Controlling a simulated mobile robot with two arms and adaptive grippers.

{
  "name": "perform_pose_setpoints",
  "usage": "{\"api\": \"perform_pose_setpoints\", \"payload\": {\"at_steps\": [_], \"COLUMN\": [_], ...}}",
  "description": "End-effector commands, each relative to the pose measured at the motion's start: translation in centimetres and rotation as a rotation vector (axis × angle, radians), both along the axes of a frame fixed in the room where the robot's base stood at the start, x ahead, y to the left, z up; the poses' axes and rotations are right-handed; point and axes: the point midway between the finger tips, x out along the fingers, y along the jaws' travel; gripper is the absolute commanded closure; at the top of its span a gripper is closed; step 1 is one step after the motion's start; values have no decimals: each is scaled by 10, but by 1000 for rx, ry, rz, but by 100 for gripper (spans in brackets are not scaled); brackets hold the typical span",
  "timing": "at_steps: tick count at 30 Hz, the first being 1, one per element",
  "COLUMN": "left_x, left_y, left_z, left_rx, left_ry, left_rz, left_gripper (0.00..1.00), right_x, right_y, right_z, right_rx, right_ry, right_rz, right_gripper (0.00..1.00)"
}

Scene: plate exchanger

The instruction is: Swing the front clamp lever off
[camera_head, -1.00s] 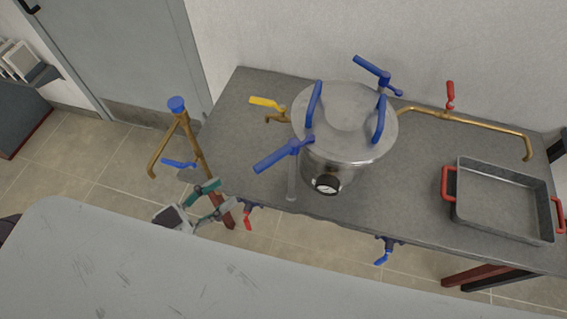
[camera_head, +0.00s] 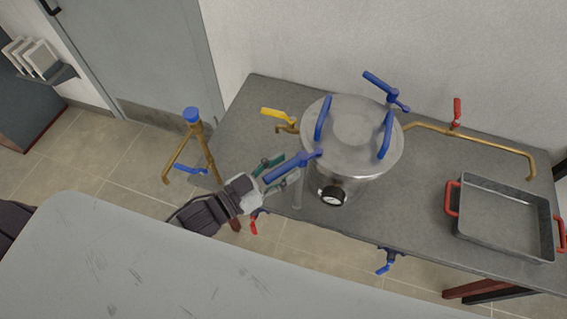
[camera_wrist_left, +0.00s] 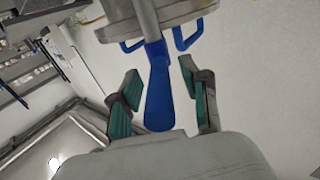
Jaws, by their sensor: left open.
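The steel pot (camera_head: 350,160) stands on the grey table with a round lid and two blue lid handles. The front clamp lever (camera_head: 290,167) is blue and sticks out from the pot's front left edge. My left gripper (camera_head: 276,172) is at the outer end of this lever. In the left wrist view the blue lever (camera_wrist_left: 160,90) lies between the two green-padded fingers of the left gripper (camera_wrist_left: 160,100), with gaps on both sides. The left gripper is open. A second blue clamp lever (camera_head: 385,90) is at the back of the lid. My right gripper is not in view.
A steel tray with red handles (camera_head: 503,255) is on the right. A brass standpipe (camera_head: 203,140) stands left of the table. A gauge (camera_head: 333,196) is on the pot's front.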

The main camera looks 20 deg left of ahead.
Motion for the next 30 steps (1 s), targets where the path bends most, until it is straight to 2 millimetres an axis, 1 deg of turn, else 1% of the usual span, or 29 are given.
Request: {"api": "perform_pose_setpoints", "payload": {"at_steps": [9, 10, 18, 30], "left_x": [3, 3, 3, 3], "left_y": [-2, -2, -2, -2], "left_z": [-1, -1, 0, 0], "left_rx": [0, 0, 0, -1], "left_ry": [1, 1, 1, 1], "left_rz": [0, 0, 0, 0], "left_gripper": [54, 55, 100, 100], "right_x": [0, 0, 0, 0], "right_y": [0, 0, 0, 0], "right_z": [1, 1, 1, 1], "right_rx": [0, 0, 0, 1], "right_ry": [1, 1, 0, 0], "right_rz": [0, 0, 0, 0], "right_gripper": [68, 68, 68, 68]}}
